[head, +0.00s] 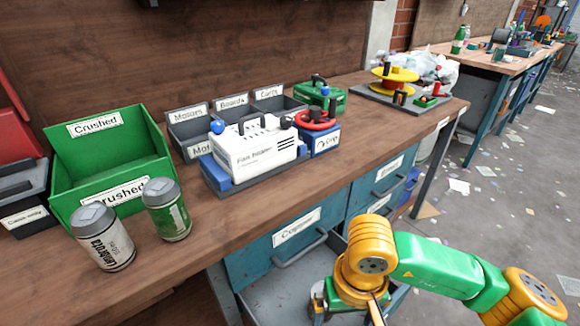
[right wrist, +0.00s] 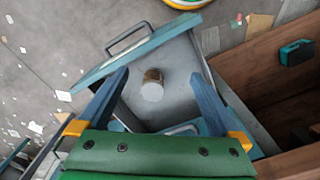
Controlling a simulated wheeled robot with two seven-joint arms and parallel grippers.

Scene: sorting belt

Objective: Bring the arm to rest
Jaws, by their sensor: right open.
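My right arm comes in from the lower right in the head view, with its orange and green links over the open drawer area. My right gripper (right wrist: 158,74) is open, its two blue fingers spread and pointing down over the drawer. The open drawer (right wrist: 185,58), grey inside with a blue front, also shows in the head view (head: 265,290) below a label that seems to read "Copper". A small brown and grey cylinder (right wrist: 153,85) lies in the drawer, seen between the fingers with nothing gripped. My left gripper is not in view.
On the bench, two cans (head: 103,240) (head: 167,212) stand before a green "Crushed" bin (head: 70,180). Grey labelled bins (head: 185,125), a white machine (head: 255,150) and a yellow spool stand (head: 395,78) are behind. The floor (head: 480,210) at right has scattered paper.

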